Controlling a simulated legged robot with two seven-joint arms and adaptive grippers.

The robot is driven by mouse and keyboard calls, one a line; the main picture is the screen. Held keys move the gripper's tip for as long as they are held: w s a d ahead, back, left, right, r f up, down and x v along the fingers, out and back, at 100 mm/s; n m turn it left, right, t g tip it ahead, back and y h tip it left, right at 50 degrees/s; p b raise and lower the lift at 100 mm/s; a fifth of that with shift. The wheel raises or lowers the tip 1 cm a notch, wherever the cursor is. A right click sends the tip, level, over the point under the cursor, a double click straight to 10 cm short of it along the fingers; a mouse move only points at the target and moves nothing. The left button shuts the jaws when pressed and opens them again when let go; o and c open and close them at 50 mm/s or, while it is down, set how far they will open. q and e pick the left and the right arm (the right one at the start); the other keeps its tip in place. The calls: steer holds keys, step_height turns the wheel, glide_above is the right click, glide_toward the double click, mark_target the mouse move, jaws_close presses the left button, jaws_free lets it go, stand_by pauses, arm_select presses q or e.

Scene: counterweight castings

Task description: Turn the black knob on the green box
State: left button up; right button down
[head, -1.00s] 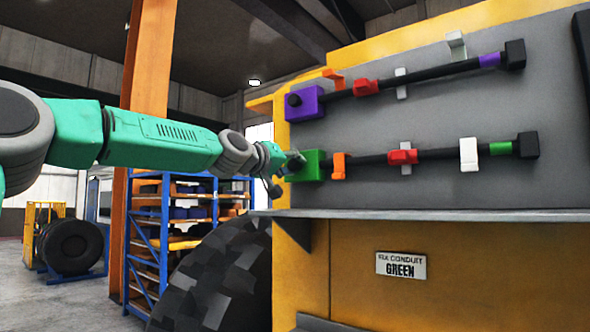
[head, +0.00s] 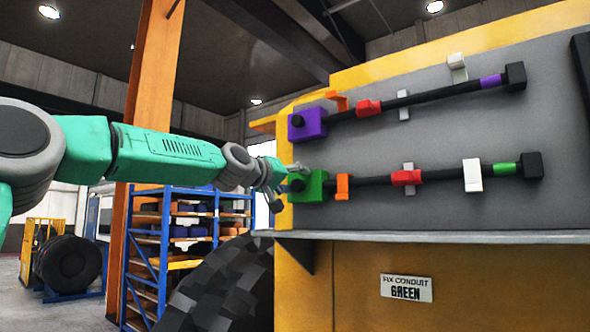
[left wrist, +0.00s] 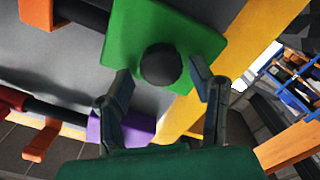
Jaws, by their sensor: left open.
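The green box (head: 310,187) sits at the left end of the lower black conduit on the grey panel. Its round black knob (left wrist: 160,64) shows in the left wrist view between my open fingers, slightly beyond their tips; I cannot tell whether they touch it. In the head view the knob (head: 297,183) is partly beside the fingers. My left gripper (head: 290,183) is open at the left side of the green box; it also shows in the left wrist view (left wrist: 160,82). My right gripper is in neither view.
A purple box (head: 310,123) with its own knob sits above on the upper conduit. Orange, red and white clamps line both conduits. A grey ledge (head: 430,237) runs below, with a "FIX CONDUIT GREEN" sign (head: 406,288) under it. A blue shelf rack (head: 150,250) stands behind.

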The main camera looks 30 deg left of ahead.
mark_target(295, 180)
arm_select(q)
step_height(295, 180, up, 7)
steer(key=shift+d+r, duration=0.1)
steer(key=shift+r, duration=0.25)
steer(key=shift+a, duration=0.2)
